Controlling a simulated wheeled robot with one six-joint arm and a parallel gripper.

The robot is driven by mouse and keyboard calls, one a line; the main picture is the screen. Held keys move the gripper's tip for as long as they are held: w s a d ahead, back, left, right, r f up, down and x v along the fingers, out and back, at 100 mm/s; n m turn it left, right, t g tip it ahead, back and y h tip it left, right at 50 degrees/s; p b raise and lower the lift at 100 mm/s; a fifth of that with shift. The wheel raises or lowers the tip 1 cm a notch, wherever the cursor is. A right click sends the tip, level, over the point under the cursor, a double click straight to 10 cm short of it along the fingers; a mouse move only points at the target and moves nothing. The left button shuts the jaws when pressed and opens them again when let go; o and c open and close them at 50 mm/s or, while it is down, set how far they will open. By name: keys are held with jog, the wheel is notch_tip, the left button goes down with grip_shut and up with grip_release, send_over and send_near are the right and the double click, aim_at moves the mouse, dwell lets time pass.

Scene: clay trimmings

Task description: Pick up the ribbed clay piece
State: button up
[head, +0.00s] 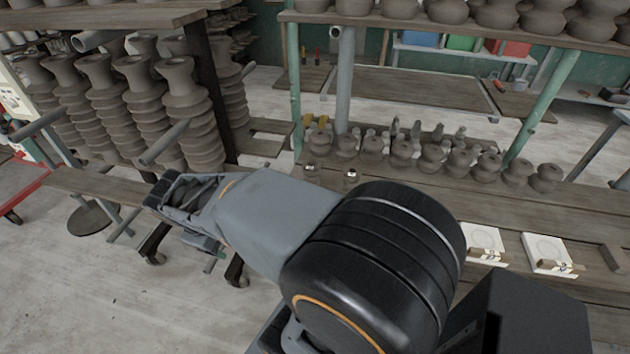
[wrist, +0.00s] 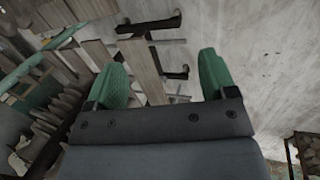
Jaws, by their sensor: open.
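Several tall ribbed clay pieces (head: 185,110), grey-brown with flared tops, stand upright close together on the rack at the left in the head view. I cannot tell which single one the task names. My gripper (head: 168,197) is in front of and below the nearest pieces in the head view, apart from them as far as I can see. In the wrist view my gripper (wrist: 164,62) shows two green fingers spread wide with nothing held between them. No ribbed piece lies between the fingers; grey shapes at that view's left edge are unclear.
A wooden shelf (head: 95,187) with pipe ends runs beside my gripper. Small clay pots (head: 430,160) line the bench at right, with white boxes (head: 548,252) nearer. The concrete floor (head: 80,290) at lower left is mostly clear.

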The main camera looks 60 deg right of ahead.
jog(key=shift+o, duration=1.2)
jog(key=d+f+n+g+h+b, duration=0.1)
jog(key=d+f+n+g+h, duration=0.1)
jog(key=d, duration=0.4)
jog(key=w+d+f+n+g+h+b, duration=0.1)
jog(key=d+f+n+g+h, duration=0.1)
jog(key=d, duration=0.5)
jog(key=shift+f+n+g+h, duration=0.4)
jog(key=shift+g+h, duration=0.2)
jog(key=shift+h, duration=0.5)
jog(key=n+g+h+b, duration=0.2)
jog(key=n+h, duration=0.4)
send_near(304, 170)
jog(key=shift+n+t+h, duration=0.4)
jog(key=shift+h, duration=0.1)
jog(key=x, duration=0.4)
jog(key=f+x, duration=0.1)
jog(key=x, duration=0.1)
jog(key=shift+s+d+p, duration=0.1)
jog(key=shift+s+p, duration=0.3)
jog(key=shift+p+x, duration=0.65)
jog(key=shift+x, duration=2.6)
jog(key=c, duration=1.7)
jog(key=shift+r, duration=0.1)
grip_shut()
